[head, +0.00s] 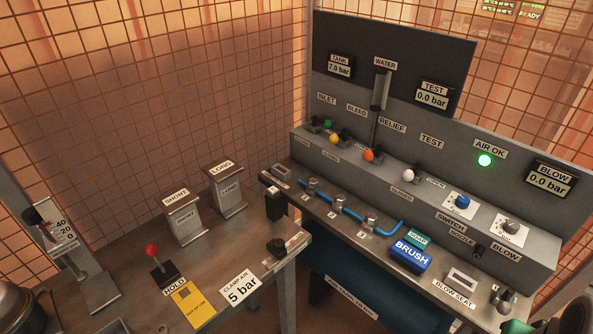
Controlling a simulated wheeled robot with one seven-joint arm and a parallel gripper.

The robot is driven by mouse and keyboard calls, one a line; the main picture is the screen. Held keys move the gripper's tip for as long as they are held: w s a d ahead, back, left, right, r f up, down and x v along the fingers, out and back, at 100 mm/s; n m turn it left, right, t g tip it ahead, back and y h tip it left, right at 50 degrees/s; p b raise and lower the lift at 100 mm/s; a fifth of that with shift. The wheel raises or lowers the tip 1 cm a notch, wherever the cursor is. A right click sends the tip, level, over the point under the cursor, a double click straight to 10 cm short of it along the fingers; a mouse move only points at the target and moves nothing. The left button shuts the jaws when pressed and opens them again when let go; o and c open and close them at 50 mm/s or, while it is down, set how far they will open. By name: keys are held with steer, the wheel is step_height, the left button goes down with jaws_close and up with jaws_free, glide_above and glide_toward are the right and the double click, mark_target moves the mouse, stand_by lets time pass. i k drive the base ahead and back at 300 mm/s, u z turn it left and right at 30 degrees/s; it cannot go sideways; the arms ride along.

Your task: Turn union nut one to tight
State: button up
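A blue pipe (355,213) runs along the front ledge of the grey test bench, with metal union nuts on it. The nut at the left end (313,184) sits by the first small label, which is too small to read surely. A middle nut (339,201) and a right nut (370,221) follow along the pipe. How tight any nut is cannot be told at this size. My gripper is not in view.
A dark clamp-like fixture (275,206) stands left of the pipe. A red-knobbed lever (152,250) and the SHORT (183,218) and LONG (226,190) boxes stand on the left table. A blue brush block (410,255) lies right of the pipe. Mesh fencing stands behind.

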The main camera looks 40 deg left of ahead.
mark_target(313, 183)
steer(key=u, duration=1)
steer(key=i, duration=0.95)
steer(key=u, duration=1)
